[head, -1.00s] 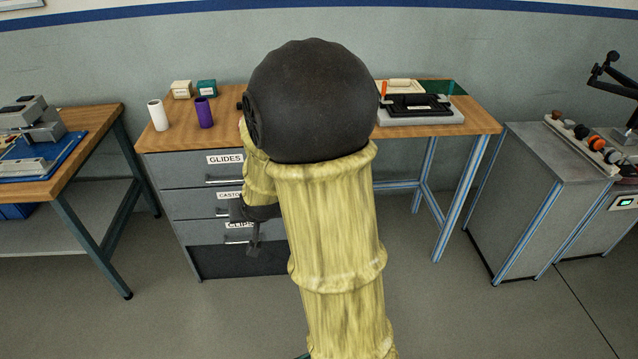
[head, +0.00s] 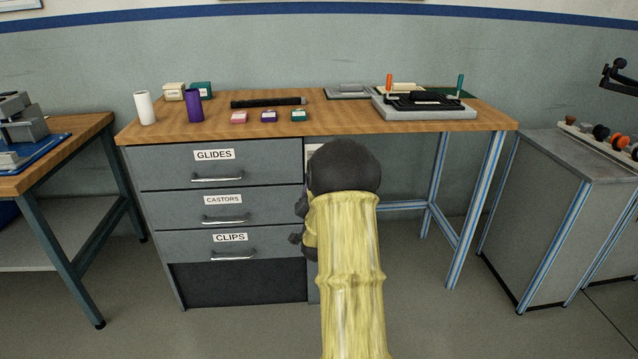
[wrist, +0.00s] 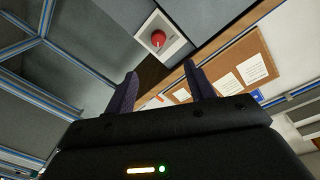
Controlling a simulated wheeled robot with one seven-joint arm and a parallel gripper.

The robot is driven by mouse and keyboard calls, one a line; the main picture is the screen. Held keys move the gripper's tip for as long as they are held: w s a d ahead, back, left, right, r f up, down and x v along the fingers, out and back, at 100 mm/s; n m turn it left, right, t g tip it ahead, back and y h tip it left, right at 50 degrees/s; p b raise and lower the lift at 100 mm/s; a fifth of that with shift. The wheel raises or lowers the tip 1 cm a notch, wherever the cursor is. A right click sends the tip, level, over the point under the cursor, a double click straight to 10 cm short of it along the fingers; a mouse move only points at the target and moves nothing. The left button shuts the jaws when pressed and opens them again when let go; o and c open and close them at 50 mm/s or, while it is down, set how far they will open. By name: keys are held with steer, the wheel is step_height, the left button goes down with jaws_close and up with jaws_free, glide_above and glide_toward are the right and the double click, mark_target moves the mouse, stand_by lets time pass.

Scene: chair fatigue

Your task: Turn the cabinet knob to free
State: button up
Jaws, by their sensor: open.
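The knob (wrist: 158,38) is red and round, on a pale square plate (wrist: 172,47) on the cabinet, in the wrist view. It lies beyond my open, empty gripper (wrist: 162,82), a little above the middle of the gap between the dark fingers, and apart from them. The knob's pointer direction is too small to tell. In the head view the grey cabinet (head: 158,246) has drawers marked GLIDES, CASTORS and CLIPS, all shut.
The wooden bench top (head: 340,125) overhangs the cabinet. A black bar (head: 268,102), small boxes, a white cylinder (head: 145,108), a purple cylinder (head: 194,106) and a grey fixture (head: 428,112) stand on it. Drawer handles (head: 226,220) stick out left of my arm. Bench legs stand to the right.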

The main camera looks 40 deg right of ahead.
steer(key=shift+s+d+f, duration=0.1)
steer(key=shift+d, duration=0.25)
steer(key=b+x, duration=0.2)
steer(key=x, duration=1.5)
steer(key=shift+d, duration=0.2)
steer(key=c, duration=1)
